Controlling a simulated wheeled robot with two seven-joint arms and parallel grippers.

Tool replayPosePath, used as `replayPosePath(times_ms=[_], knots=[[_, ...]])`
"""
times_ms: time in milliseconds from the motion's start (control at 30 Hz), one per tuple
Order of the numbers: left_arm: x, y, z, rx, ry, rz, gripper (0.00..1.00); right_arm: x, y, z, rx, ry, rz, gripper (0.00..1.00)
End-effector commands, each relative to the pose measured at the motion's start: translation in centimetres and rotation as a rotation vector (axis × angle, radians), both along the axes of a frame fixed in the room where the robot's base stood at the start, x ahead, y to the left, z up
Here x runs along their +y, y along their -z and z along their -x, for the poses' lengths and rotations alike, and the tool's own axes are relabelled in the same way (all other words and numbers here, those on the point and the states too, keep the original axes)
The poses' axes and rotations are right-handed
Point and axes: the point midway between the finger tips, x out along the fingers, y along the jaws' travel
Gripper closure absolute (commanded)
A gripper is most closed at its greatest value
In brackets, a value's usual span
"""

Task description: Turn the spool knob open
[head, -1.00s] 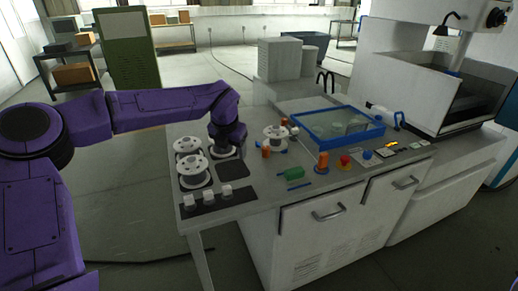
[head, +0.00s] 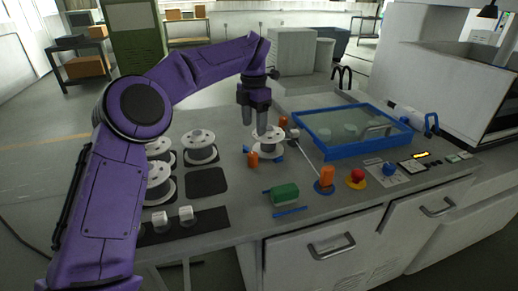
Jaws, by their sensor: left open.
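A white spool (head: 269,145) sits on a blue-footed mount near the middle of the bench. A thin pale line runs from near it to an orange post (head: 326,176) on a blue base. A short orange knob-like piece (head: 253,160) stands at the spool's front left, and another orange piece (head: 283,122) is behind it. I cannot tell which part is the spool knob. My left gripper (head: 256,122) points down with its fingers apart, at the spool's upper left edge. Its fingertips overlap the spool in the picture; contact is unclear. My right gripper is out of view.
Several loose spools (head: 200,146) stand at the bench's left, by a dark square mat (head: 206,181). A blue-framed tray (head: 327,154) is behind.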

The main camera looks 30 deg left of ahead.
Motion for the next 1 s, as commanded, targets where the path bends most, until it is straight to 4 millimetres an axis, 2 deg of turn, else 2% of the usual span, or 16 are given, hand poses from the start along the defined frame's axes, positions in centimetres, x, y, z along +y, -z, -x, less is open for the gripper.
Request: replayPosePath(times_ms=[167, 400, 533, 700, 933, 1000], knots=[[0.0, 1.7, 0.1, 0.004, 0.035, 0.002, 0.39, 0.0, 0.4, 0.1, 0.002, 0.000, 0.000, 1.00], [0.0, 7.0, 0.1, 0.004, 0.033, 0.000, 0.39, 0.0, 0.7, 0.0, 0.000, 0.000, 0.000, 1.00], [0.0, 9.2, 0.1, 0.003, 0.031, 0.000, 0.39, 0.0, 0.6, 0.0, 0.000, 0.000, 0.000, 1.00], [0.0, 10.4, 0.1, 0.000, 0.031, 0.000, 0.39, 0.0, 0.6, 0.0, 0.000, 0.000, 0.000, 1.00], [0.0, 10.5, 0.1, 0.000, 0.030, 0.000, 0.39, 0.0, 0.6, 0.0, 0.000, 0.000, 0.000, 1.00], [0.0, 10.5, 0.1, 0.000, 0.030, 0.000, 0.62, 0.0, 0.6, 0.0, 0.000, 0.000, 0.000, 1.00]])
